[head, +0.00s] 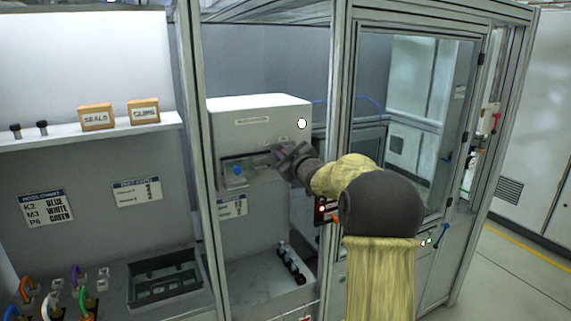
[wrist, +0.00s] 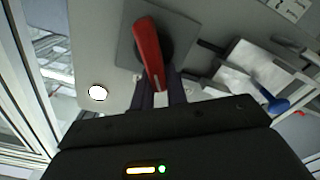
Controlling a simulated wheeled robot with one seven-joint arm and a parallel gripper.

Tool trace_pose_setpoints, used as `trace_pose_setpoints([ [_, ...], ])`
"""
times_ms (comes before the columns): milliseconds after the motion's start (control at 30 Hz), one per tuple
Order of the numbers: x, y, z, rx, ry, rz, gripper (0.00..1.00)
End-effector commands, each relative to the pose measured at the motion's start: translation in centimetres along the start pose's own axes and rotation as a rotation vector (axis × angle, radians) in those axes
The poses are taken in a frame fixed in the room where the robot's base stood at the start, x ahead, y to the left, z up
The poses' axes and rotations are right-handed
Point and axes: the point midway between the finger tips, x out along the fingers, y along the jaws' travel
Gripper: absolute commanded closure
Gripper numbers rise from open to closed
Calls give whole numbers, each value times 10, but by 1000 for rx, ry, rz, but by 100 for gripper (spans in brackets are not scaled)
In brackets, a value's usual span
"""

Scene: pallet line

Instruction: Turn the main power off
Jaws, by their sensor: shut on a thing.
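A red rotary handle (wrist: 147,45) sits on a dark round hub over a grey square plate (wrist: 127,47), fixed to the face of a white cabinet. In the wrist view the handle slants a little, with its lower end between my fingers. My gripper (wrist: 160,97) is shut on that end. In the head view my gripper (head: 279,157) is against the front of the white cabinet (head: 262,108) and hides the red handle.
A white round lamp (head: 301,124) is beside my gripper on the cabinet. A recess with a blue knob (head: 238,171) lies to the left. A metal frame post (head: 342,110) stands close to my arm. A windowed door (head: 415,120) is at the right.

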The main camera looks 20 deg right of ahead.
Motion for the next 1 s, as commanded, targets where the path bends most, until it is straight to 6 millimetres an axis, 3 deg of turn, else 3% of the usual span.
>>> trace_pose_setpoints([
  [33, 0, -9, 16, -39, -21, -6, 100],
  [1000, 0, -23, 24, -900, -22, -11, 100],
])
